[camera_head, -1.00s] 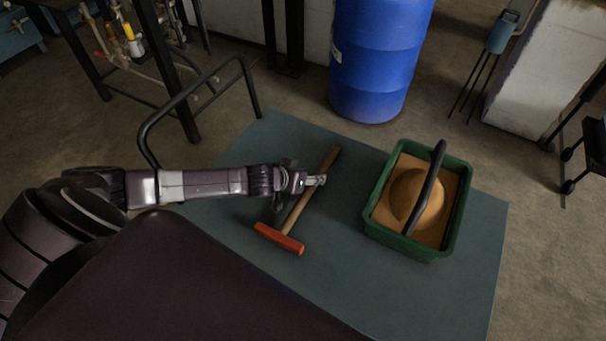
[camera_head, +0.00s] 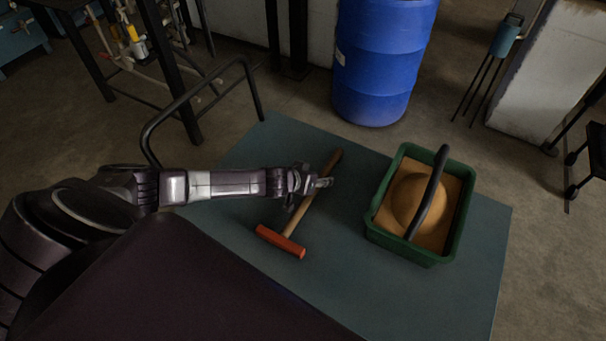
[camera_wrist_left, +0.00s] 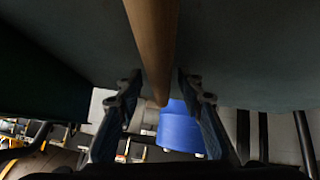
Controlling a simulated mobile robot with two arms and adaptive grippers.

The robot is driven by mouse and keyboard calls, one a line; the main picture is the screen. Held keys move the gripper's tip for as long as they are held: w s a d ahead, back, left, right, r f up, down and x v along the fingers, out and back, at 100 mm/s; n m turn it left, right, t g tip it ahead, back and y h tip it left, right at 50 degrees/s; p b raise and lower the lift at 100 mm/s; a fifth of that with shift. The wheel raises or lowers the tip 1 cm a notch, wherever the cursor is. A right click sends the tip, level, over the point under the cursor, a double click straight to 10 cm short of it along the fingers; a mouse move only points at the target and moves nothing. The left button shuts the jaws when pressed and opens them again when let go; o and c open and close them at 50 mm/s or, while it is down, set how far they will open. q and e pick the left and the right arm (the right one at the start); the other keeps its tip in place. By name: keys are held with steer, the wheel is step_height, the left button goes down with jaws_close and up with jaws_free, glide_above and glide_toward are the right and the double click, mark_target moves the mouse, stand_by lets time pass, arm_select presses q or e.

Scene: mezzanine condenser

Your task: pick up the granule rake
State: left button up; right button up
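The granule rake, with a long wooden handle (camera_head: 318,197) and an orange-red head (camera_head: 281,241), lies on the blue-green table top. Its head points toward the near side and its handle slants to the far right. My left gripper (camera_head: 323,183) is at the handle, a little above its middle, and hides part of it. In the left wrist view the handle (camera_wrist_left: 154,45) runs between the two fingers of my left gripper (camera_wrist_left: 160,88). The fingers are apart, with a gap showing on each side of the handle. My right gripper is not in view.
A green tub (camera_head: 403,247) with a black handle and a rounded tan mass inside stands on the table (camera_head: 345,270), right of the rake. A blue drum (camera_head: 372,65) stands on the floor behind the table. A black tubular rail (camera_head: 190,95) rises at the table's far left.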

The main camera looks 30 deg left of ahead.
arm_select(q)
jaws_close()
